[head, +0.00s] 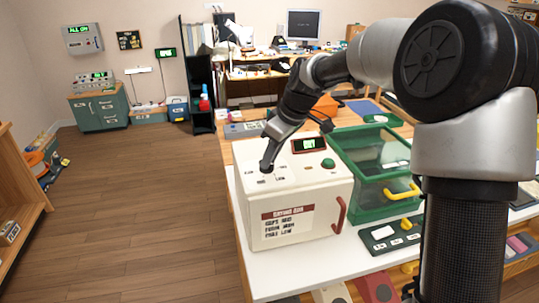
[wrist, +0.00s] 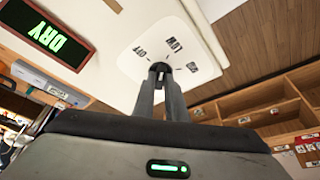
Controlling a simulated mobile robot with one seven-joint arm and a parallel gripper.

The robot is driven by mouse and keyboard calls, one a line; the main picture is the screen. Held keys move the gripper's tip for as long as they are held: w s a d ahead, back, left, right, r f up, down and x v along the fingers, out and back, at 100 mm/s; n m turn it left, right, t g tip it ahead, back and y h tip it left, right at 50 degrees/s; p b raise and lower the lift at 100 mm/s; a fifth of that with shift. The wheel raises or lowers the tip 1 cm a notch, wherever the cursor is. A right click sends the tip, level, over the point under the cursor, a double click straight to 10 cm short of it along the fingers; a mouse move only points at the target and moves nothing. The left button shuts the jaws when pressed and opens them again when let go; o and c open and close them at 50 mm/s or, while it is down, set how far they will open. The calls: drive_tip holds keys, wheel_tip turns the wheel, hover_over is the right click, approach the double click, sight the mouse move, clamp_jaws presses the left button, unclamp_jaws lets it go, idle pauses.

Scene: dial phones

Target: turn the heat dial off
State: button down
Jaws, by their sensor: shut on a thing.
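The white drying box (head: 330,190) stands on the white-topped table, with a lettered label on its front and a red handle (head: 340,214) at right. My gripper (head: 267,166) reaches down to the left part of its top. In the wrist view my gripper (wrist: 160,82) is shut on the small black heat dial (wrist: 158,67), in the white dial plate (wrist: 207,65). The plate shows OFF, LOW and another mark around the dial. The fingers partly hide the dial, and I cannot tell where it points.
A display in a red-brown frame (head: 309,145) and a green button (head: 328,163) are on the box's top; the display reads DRY in the wrist view (wrist: 42,37). A green clear-sided case (head: 345,180) stands close at right. Open floor (head: 140,220) lies at left.

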drive_tip(key=n+p, duration=0.1)
drive_tip(key=n, duration=0.1)
drive_tip(key=n+g+p, duration=0.2)
drive_tip(key=n, duration=0.1)
drive_tip(key=shift+w+d+r+n+y, duration=0.1)
drive_tip(key=shift+w+r+n+y, duration=0.1)
drive_tip(key=shift+w+n+y, duration=0.15)
drive_tip(key=shift+w+f+n+g+p, duration=0.15)
drive_tip(key=shift+n+g+p, duration=0.65)
drive_tip(key=shift+n+p, duration=1)
drive_tip(key=shift+n, duration=0.25)
drive_tip(key=c, duration=1.8)
unclamp_jaws()
drive_tip(key=v, duration=1.7)
drive_tip(key=shift+r+p, duration=0.25)
drive_tip(key=shift+p, duration=0.2)
drive_tip(key=shift+w, duration=0.1)
